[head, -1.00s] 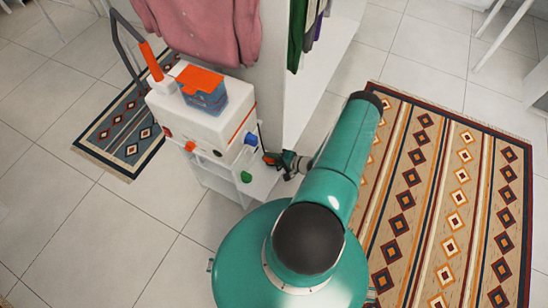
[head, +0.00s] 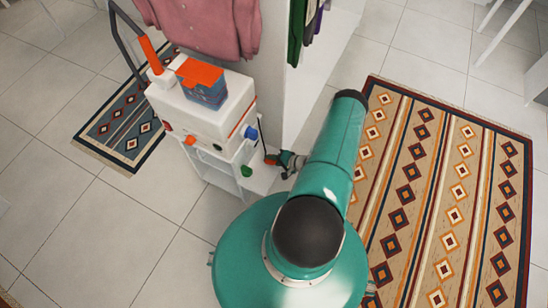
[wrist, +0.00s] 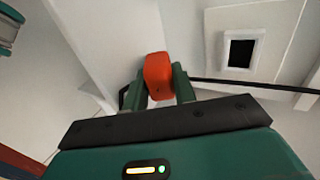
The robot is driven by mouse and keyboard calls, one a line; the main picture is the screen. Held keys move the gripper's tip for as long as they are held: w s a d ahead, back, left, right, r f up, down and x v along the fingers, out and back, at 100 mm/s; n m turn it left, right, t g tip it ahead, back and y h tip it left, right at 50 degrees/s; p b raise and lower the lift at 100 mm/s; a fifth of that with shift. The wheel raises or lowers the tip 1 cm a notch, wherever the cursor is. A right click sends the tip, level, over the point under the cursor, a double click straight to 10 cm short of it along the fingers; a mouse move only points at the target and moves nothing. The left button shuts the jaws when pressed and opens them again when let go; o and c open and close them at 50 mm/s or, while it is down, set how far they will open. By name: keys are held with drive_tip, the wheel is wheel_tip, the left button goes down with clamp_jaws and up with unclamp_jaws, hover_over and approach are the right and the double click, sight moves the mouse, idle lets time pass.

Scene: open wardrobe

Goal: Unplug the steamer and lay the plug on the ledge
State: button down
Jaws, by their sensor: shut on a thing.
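The steamer (head: 210,128) is a white boxy unit with orange and blue parts on top, standing left of my gripper in the head view. My gripper (wrist: 158,88) is shut on the orange plug (wrist: 158,72), which sits between its two fingertips in the wrist view. In the head view my gripper (head: 272,160) is low beside the steamer, over a white ledge (head: 262,182). A dark square socket-like recess (wrist: 240,52) in a white panel lies right of the plug, apart from it in the picture. A black cord (wrist: 270,84) runs off to the right. The plug's far end is hidden.
A white wardrobe panel (head: 272,80) stands behind my gripper. A pink garment (head: 205,25) hangs above the steamer. A patterned rug (head: 440,200) lies on the right and a smaller one (head: 120,125) on the left. Tiled floor is clear at lower left.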

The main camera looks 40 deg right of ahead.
drive_tip(key=shift+f, duration=0.3)
drive_tip(key=c, duration=1.1)
unclamp_jaws()
drive_tip(key=shift+o, duration=0.9)
drive_tip(key=shift+s, duration=0.1)
drive_tip(key=shift+c, duration=0.2)
drive_tip(key=shift+o, duration=0.4)
drive_tip(key=shift+s+d+r, duration=0.15)
drive_tip(key=shift+s+r, duration=0.1)
drive_tip(key=shift+r, duration=0.1)
wheel_tip(320, 180, up, 6)
drive_tip(key=s, duration=0.2)
drive_tip(key=shift+s+d+r, duration=0.2)
drive_tip(key=shift+s+d, duration=0.1)
drive_tip(key=shift+d, duration=0.15)
